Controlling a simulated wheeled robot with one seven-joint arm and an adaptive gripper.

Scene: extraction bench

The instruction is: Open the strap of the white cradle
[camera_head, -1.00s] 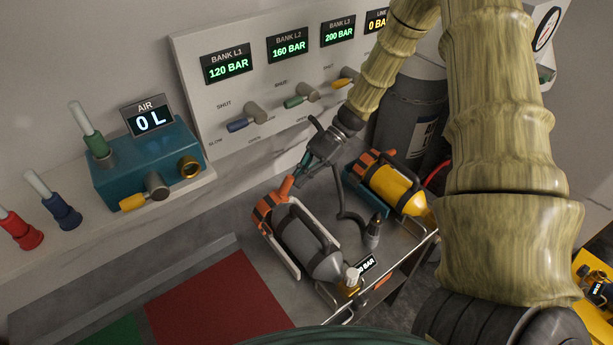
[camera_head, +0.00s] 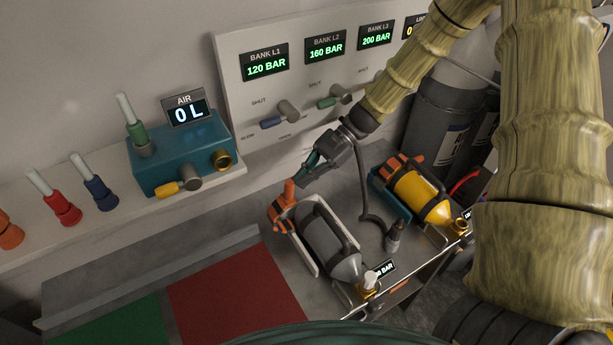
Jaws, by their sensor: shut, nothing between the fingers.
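The white cradle (camera_head: 301,255) sits on the bench and holds a grey cylinder (camera_head: 327,238) with a dark band around it. An orange strap (camera_head: 283,214) crosses the cylinder's far left end. Its orange lever (camera_head: 290,191) stands up from it, nearly upright in the picture. My gripper (camera_head: 301,179) reaches in from the upper right, its fingers shut and empty, pointing down-left. The fingertips are just above and right of the lever's tip; I cannot tell whether they touch it. The strap's underside is hidden.
A teal cradle (camera_head: 388,198) with a yellow cylinder (camera_head: 419,193) stands to the right. A dark hose with a nozzle (camera_head: 394,236) lies between the cradles. The valve panel (camera_head: 235,95) is behind. A red mat (camera_head: 235,305) and green mat (camera_head: 125,325) lie clear at the left.

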